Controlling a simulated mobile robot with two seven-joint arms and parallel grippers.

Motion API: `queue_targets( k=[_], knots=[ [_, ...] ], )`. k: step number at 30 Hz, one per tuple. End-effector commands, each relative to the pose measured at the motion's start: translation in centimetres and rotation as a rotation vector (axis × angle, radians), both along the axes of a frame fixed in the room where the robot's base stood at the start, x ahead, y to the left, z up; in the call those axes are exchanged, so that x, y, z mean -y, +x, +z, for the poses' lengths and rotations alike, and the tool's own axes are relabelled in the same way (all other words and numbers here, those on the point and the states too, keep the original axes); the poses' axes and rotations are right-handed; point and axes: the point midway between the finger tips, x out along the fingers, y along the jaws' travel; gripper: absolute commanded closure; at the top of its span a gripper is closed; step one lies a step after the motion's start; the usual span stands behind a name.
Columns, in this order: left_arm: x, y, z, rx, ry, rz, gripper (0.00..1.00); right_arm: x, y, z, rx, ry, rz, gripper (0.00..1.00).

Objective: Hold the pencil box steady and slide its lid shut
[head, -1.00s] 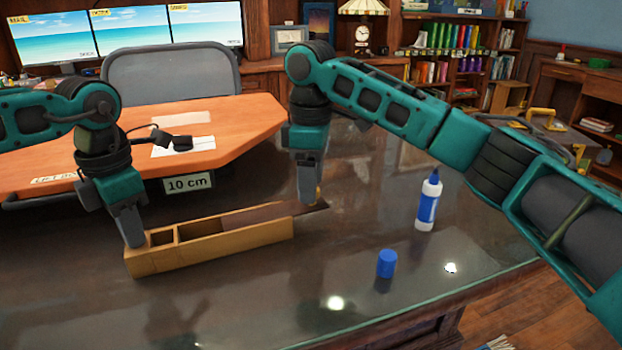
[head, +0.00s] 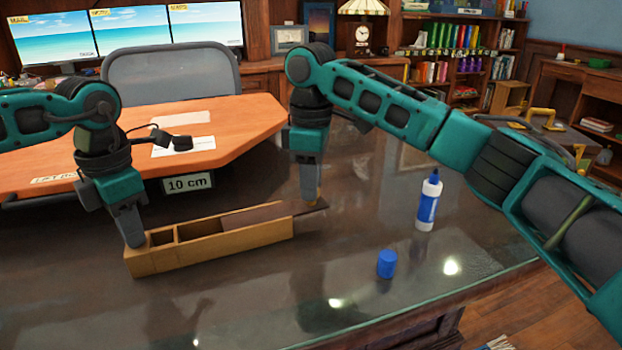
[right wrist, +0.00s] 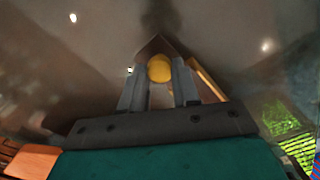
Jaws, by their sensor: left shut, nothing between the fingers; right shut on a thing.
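The wooden pencil box (head: 215,251) lies lengthwise on the dark glossy desk, open at its left part, where compartments show. Its dark lid (head: 252,217) covers the right part and sticks out past the right end. My left gripper (head: 135,243) is shut with nothing between its fingers, at the box's left end; whether it touches the box is hard to tell. My right gripper (head: 311,200) is shut on the round yellow knob (right wrist: 159,68) at the lid's right end. In the right wrist view the knob sits between the fingers, with the lid (right wrist: 160,45) behind it.
A blue-and-white bottle (head: 429,203) stands right of the box, and a blue cylinder (head: 387,263) stands nearer the front edge. An orange-topped desk (head: 225,133) with a "10 cm" sign (head: 188,183) is behind the box. The glossy desk in front of the box is clear.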

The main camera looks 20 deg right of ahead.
Motion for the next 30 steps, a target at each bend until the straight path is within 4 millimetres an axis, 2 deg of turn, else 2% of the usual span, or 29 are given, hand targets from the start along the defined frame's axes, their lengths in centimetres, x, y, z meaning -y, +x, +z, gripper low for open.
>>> queue_targets(
  k=[1, 8, 15, 19, 30],
  knots=[
    [-0.3, 0.0, -0.7, -0.005, 0.008, 0.004, 1.0, 0.0, 0.0, -0.1, 0.0, 0.0, 0.0, 1.0],
    [-0.3, 0.0, -0.7, -0.005, 0.008, 0.003, 1.0, -0.4, 0.0, -0.1, 0.0, 0.001, 0.003, 1.0],
    [-0.3, 0.0, -0.7, -0.005, 0.007, 0.003, 1.0, -5.1, -0.4, -0.1, 0.0, 0.002, 0.006, 1.0],
    [-0.2, 0.0, -0.7, -0.005, 0.007, 0.003, 1.0, -7.0, -0.5, -0.1, 0.0, 0.001, 0.004, 1.0],
    [-0.2, -0.1, -0.7, -0.006, 0.007, 0.002, 1.0, -7.7, -0.6, -0.1, 0.0, 0.004, 0.004, 1.0]
  ],
)
